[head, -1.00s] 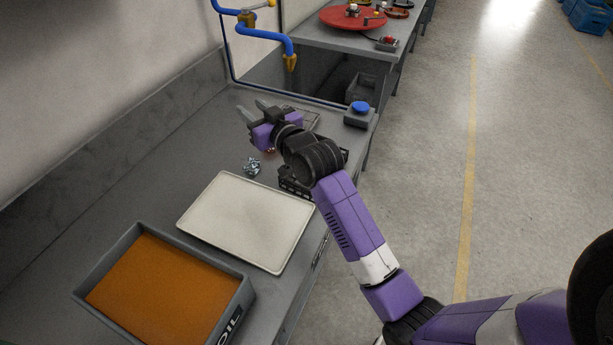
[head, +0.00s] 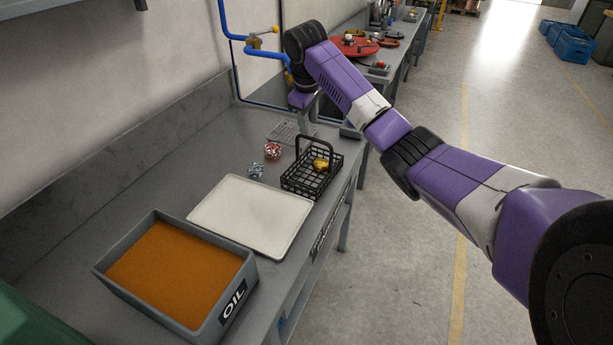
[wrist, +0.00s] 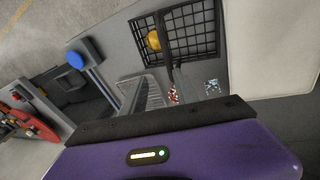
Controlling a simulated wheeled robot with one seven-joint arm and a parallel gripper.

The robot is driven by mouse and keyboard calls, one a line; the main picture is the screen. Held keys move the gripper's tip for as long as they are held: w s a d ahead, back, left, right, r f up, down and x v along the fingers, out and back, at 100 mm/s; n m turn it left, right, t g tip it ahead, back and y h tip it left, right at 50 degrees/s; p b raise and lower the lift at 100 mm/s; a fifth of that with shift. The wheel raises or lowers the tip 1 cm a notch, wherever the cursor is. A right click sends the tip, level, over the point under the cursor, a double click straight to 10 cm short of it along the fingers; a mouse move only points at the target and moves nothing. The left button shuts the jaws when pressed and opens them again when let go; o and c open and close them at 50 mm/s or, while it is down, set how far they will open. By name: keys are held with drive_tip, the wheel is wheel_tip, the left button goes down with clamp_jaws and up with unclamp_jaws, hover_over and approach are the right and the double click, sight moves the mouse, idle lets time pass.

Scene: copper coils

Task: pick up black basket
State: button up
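The black basket (head: 298,184) stands upright on the grey workbench, right of the white tray, with its handle arched above it. A gold-coloured object (head: 320,164) lies inside. The basket also shows in the wrist view at the top (wrist: 196,41), seen from above. My gripper (head: 307,122) points down over the bench, beyond the basket and apart from it. Its fingers are partly hidden by my wrist in the head view. In the wrist view the two grey fingers (wrist: 157,85) stand apart with nothing between them.
A white tray (head: 250,216) and an oil bin (head: 250,279) stand nearer on the bench. A red-and-white coil (head: 272,151) and small bluish parts (head: 256,170) lie left of the basket. A wire rack (head: 287,131) and blue pipe (head: 266,54) are behind.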

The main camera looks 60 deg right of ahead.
wheel_tip(320, 180, down, 8)
drive_tip(key=s+g+p, duration=0.1)
drive_tip(key=s, duration=0.1)
drive_tip(key=shift+s+y, duration=0.35)
drive_tip(key=shift+y, duration=0.05)
drive_tip(key=shift+f, duration=0.1)
drive_tip(key=shift+c, duration=0.3)
clamp_jaws()
idle(1.1)
